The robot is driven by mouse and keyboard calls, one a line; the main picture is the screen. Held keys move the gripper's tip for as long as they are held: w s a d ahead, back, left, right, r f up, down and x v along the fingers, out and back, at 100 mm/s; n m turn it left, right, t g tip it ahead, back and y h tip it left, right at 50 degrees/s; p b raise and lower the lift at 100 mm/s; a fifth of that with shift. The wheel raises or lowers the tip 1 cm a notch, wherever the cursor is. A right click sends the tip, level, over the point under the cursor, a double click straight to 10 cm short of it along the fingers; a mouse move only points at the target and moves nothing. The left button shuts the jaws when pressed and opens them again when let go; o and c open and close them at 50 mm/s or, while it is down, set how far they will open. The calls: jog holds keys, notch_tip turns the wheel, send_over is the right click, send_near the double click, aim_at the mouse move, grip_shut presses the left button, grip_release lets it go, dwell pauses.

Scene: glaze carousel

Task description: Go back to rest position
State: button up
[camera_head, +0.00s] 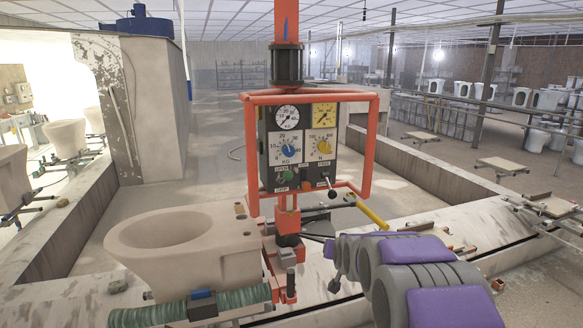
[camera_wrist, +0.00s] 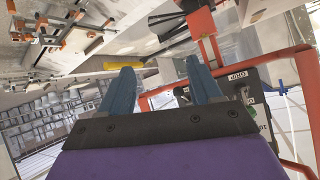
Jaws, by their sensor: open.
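My gripper shows in the wrist view (camera_wrist: 160,88) with its two blue fingers apart and nothing between them. Beyond the fingers is the red-framed control box (camera_wrist: 255,88), seen tilted, with a switch and small labels. In the head view my grey and purple arm reaches in from the lower right toward the control box (camera_head: 300,145). The box has two gauges on top, two dials below and a green knob (camera_head: 288,177) at lower left. The fingers are not clearly visible in the head view, and I cannot tell whether they touch anything.
A beige toilet bowl (camera_head: 185,245) stands left of the control box, above a green ribbed roller (camera_head: 190,305). A red frame (camera_head: 368,150) surrounds the box. A yellow bar (camera_head: 372,216) lies behind my arm. Low concrete walls (camera_head: 415,180) border the pit.

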jog(key=s+f+n+g, duration=0.1)
jog(key=s+g, duration=0.5)
jog(key=s, duration=2.1)
jog(key=s+f+n+g, duration=0.1)
jog(key=s+g, duration=0.5)
jog(key=s, duration=2)
jog(key=shift+s+d+f+g, duration=0.3)
jog(key=shift+s+d+f, duration=0.05)
jog(key=shift+s+f, duration=0.05)
jog(key=shift+c, duration=0.2)
